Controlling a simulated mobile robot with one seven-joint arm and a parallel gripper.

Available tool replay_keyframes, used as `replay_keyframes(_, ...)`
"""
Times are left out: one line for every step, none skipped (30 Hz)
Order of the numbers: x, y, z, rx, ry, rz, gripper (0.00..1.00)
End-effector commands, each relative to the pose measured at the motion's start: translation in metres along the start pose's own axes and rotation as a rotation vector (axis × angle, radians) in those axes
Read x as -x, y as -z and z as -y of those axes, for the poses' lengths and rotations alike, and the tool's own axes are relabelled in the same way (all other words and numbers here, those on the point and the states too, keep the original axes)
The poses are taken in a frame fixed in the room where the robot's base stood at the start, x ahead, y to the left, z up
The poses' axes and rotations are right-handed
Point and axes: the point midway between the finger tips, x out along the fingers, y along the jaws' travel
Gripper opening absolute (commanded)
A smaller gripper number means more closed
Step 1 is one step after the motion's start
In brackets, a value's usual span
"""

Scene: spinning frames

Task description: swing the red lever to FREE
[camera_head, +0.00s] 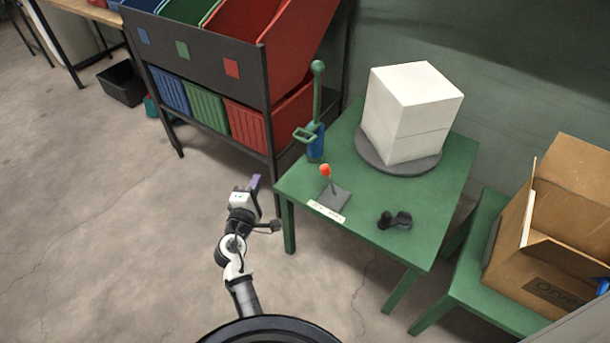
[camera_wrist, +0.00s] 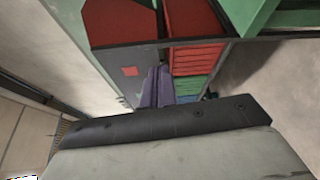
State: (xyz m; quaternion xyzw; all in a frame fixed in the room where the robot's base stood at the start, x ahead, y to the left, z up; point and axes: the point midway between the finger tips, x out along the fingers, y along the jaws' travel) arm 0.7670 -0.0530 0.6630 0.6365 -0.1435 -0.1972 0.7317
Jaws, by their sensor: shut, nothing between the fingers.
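The red lever (camera_head: 325,170) is a short stick with a red-orange knob on a grey base plate near the left front corner of the green table. Its stick leans slightly to the left. A white label strip (camera_head: 327,212) lies along the front of the base; its words are too small to read. My gripper (camera_head: 256,182) is left of the table and apart from the lever. Its purple fingers are shut and empty; they also show in the wrist view (camera_wrist: 157,88), pointing toward the bin rack. The lever does not show clearly in the wrist view.
A white box (camera_head: 412,112) stands on a grey round turntable (camera_head: 425,166). A green post with a blue base (camera_head: 316,143) stands behind the lever. A black object (camera_head: 395,220) lies to its right. A bin rack (camera_head: 190,65) stands behind left; an open cardboard box (camera_head: 555,235) is right.

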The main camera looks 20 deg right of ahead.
Motion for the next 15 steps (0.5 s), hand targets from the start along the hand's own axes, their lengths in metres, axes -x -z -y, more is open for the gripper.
replay_keyframes(-0.001, -0.026, 0.026, 0.078, 0.039, 0.065, 0.0)
replay_keyframes(-0.001, -0.037, 0.037, 0.118, 0.055, 0.094, 0.0)
replay_keyframes(0.0, -0.05, 0.048, 0.162, 0.073, 0.127, 0.0)
replay_keyframes(0.0, -0.058, 0.055, 0.187, 0.085, 0.147, 0.0)
replay_keyframes(0.001, -0.065, 0.061, 0.209, 0.093, 0.162, 0.0)
replay_keyframes(0.002, -0.07, 0.066, 0.229, 0.102, 0.177, 0.0)
replay_keyframes(0.002, -0.073, 0.068, 0.24, 0.105, 0.184, 0.0)
replay_keyframes(0.002, -0.075, 0.069, 0.247, 0.108, 0.189, 0.0)
replay_keyframes(0.003, -0.076, 0.07, 0.251, 0.109, 0.192, 0.0)
replay_keyframes(0.003, -0.077, 0.07, 0.252, 0.109, 0.193, 0.0)
replay_keyframes(0.003, -0.076, 0.07, 0.252, 0.109, 0.192, 0.0)
replay_keyframes(0.002, -0.076, 0.07, 0.251, 0.108, 0.191, 0.0)
replay_keyframes(0.002, -0.076, 0.07, 0.25, 0.108, 0.191, 0.0)
replay_keyframes(0.002, -0.076, 0.07, 0.249, 0.108, 0.191, 0.0)
replay_keyframes(0.002, -0.076, 0.07, 0.249, 0.108, 0.19, 0.0)
